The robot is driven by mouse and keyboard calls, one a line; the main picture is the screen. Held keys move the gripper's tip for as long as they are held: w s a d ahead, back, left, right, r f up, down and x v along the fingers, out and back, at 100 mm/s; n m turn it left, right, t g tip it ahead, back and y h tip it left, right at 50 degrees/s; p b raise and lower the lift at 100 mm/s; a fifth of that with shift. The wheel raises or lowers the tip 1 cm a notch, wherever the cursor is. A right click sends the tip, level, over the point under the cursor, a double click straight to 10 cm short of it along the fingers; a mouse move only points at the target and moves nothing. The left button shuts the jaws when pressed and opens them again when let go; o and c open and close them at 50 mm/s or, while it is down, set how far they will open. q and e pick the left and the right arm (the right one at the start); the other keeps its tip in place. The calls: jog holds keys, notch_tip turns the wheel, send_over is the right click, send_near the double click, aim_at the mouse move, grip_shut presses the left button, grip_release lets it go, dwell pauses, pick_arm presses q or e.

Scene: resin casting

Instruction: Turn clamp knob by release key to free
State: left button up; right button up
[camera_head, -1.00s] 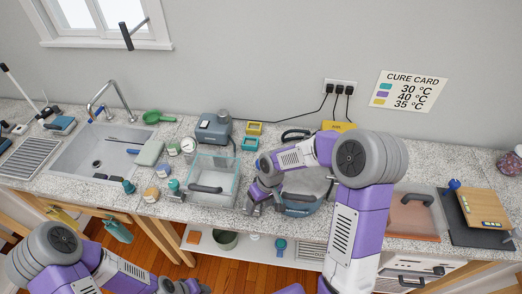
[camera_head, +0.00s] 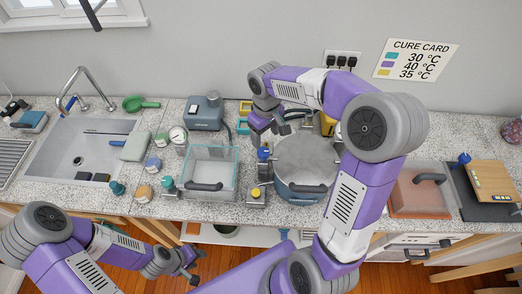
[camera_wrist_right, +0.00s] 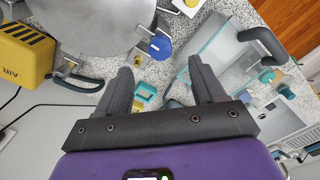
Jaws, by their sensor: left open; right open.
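The round grey-lidded pot (camera_head: 305,165) stands on the counter, with metal clamps at its rim in the right wrist view. A blue knob (camera_head: 263,154) is at the pot's left side; the wrist view shows it too (camera_wrist_right: 160,47). A small box with a yellow top (camera_head: 256,192) stands at the pot's front left; I cannot tell whether it is the release key. My right gripper (camera_wrist_right: 161,68) is open and empty above the counter at the pot's back left, its fingertips apart from the blue knob. My left gripper (camera_head: 192,268) is open and empty, low before the counter.
A clear tank (camera_head: 210,172) with a dark handle stands left of the pot. A yellow AIR box (camera_wrist_right: 24,54) is behind the pot, and a grey-blue device (camera_head: 204,112) at the back. A sink (camera_head: 80,150) is left; an orange-brown panel (camera_head: 418,190) lies right.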

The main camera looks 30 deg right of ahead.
aim_at(264, 151)
jog(key=f, duration=0.1)
jog(key=w+f+b, duration=0.1)
jog(key=shift+w+f, duration=0.1)
jog(key=shift+f, duration=0.45)
jog(key=shift+s+f, duration=0.2)
jog(key=shift+f, duration=0.15)
pick_arm(q)
jog(key=shift+w+f+b, duration=0.2)
jog(key=shift+f, duration=0.5)
jog(key=shift+w+f+b, duration=0.2)
jog(key=shift+f, duration=0.5)
pick_arm(e)
jog(key=shift+f, duration=3.1)
jog(key=shift+w, duration=0.1)
jog(key=c, duration=1.1)
jog(key=shift+o, duration=0.2)
